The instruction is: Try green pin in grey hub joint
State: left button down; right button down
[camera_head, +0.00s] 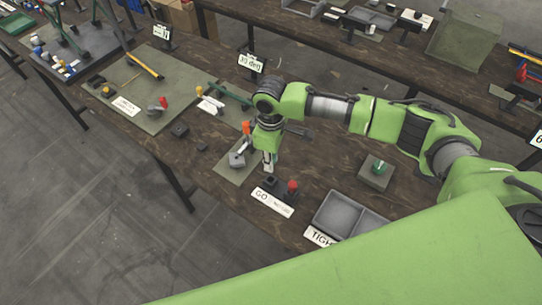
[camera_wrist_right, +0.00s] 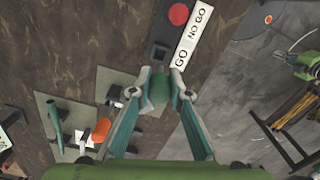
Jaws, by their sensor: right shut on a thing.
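My right gripper (camera_head: 268,168) points down over the table, just right of a small grey-green mat. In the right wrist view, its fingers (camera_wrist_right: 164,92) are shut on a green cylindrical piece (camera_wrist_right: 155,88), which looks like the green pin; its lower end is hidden. A grey joint piece (camera_head: 237,160), probably the grey hub joint, sits on the mat to the left of the gripper in the head view. The pin appears apart from it. My left gripper cannot be made out.
A GO / NO GO sign (camera_head: 272,202) lies by a dark block (camera_head: 271,181) and a red knob (camera_head: 292,187). A grey divided tray (camera_head: 331,215) stands to their right. A green-topped block (camera_head: 377,169) stands behind it. An orange-handled item (camera_head: 246,128) is close to my wrist.

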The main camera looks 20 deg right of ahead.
jog(key=shift+f+b, duration=0.75)
jog(key=shift+f, duration=1.3)
jog(key=shift+p, duration=0.45)
jog(key=shift+p, duration=0.45)
jog(key=shift+f+b, duration=0.7)
jog(key=shift+f, duration=1.25)
jog(key=c, duration=1.8)
grip_release()
